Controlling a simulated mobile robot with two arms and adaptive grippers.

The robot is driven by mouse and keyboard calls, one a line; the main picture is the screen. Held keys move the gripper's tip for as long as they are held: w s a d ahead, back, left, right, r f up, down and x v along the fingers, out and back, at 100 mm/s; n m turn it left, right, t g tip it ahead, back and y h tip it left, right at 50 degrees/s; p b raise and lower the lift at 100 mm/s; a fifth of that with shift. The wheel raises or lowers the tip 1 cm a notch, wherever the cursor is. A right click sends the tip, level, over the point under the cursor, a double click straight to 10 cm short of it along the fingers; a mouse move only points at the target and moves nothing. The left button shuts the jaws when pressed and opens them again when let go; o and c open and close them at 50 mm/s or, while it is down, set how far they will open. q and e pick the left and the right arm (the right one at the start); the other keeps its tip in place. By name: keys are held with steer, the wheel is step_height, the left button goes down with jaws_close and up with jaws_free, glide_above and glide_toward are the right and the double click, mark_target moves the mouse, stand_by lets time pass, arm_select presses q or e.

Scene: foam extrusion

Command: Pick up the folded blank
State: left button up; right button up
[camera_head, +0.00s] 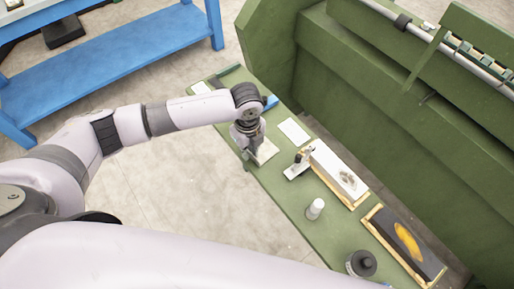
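My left gripper (254,150) points down over the near edge of the green bench, at the end of my pale arm. A small pale, flat piece (266,152) shows right beside its fingertips; it may be the folded blank, but the gripper partly hides it. I cannot tell whether the fingers touch it, or whether they are open or shut. A flat white sheet (293,131) lies apart on the bench, to the right of the gripper. My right gripper is not in view.
The narrow green bench (290,190) runs along a large green machine (350,85). It holds a tool with a pale base (298,165), a wood-edged white board (338,172), a white bottle (315,209), a dark round container (361,263) and a dark tray with orange material (407,241).

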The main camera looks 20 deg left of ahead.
arm_select(q)
jaws_close()
stand_by(0.3)
steer(key=shift+r, duration=0.2)
step_height(320, 180, up, 20)
steer(key=b, duration=0.2)
steer(key=shift+f+b, duration=0.15)
steer(key=shift+b, duration=0.25)
stand_by(0.6)
